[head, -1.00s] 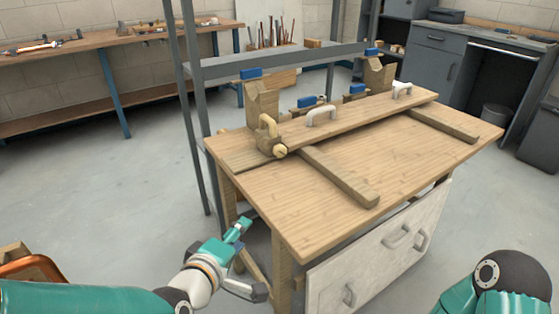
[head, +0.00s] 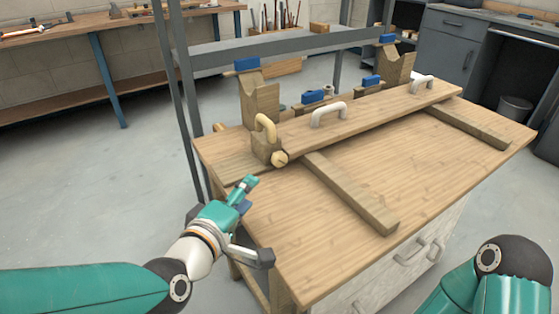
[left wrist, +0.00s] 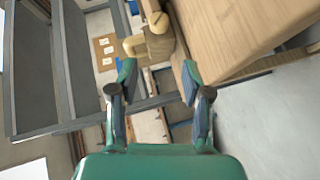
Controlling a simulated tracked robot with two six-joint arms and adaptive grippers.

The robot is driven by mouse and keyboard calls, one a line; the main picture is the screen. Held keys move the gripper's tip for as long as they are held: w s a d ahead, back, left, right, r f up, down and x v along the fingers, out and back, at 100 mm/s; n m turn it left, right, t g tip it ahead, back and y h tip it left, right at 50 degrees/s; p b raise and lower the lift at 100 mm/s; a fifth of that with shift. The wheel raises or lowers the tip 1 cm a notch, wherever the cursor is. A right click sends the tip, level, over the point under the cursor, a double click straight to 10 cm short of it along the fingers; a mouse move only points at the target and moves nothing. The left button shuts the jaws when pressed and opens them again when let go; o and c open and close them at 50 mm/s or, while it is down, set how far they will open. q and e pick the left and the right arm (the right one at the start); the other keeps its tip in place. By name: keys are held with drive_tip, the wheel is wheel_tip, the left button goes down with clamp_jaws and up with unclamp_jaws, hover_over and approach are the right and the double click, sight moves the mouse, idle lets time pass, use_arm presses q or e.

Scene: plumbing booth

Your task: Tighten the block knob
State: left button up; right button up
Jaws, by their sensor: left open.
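The block knob (head: 279,158) is a pale round wooden knob on the front of a small wooden block (head: 265,146) at the left end of the plank on the workbench. A yellow curved handle (head: 265,124) rises from that block. In the left wrist view the knob (left wrist: 158,22) shows near the top, beyond the fingertips. My left gripper (head: 257,220) is open and empty, at the bench's left front edge, short of the knob and apart from it. It also shows in the left wrist view (left wrist: 158,78) with its fingers spread. My right gripper is out of view.
The workbench (head: 440,165) carries a long plank (head: 375,110) with white handles and two wooden battens (head: 350,192). Notched wooden blocks (head: 261,100) with blue tops stand behind. A grey metal frame (head: 210,57) rises behind the bench. The bench's front left surface is clear.

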sight(278, 162)
use_arm(q)
drive_tip(key=x, duration=1.5)
drive_tip(key=shift+w+d+f+b, duration=0.15)
drive_tip(key=shift+d+f+b, duration=0.05)
drive_tip(key=shift+d+b, duration=0.1)
drive_tip(key=c, duration=0.9)
drive_tip(key=shift+o, duration=0.2)
drive_tip(key=m+g+y+p, duration=0.1)
drive_tip(key=p, duration=0.5)
drive_tip(key=r+g+p, duration=0.1)
drive_tip(key=p, duration=0.5)
drive_tip(key=shift+d+m+g+y+p, duration=0.1)
drive_tip(key=shift+m+g+y+p, duration=0.2)
drive_tip(key=shift+m+g+y, duration=0.1)
drive_tip(key=shift+p, duration=0.4)
drive_tip(key=shift+f, duration=0.25)
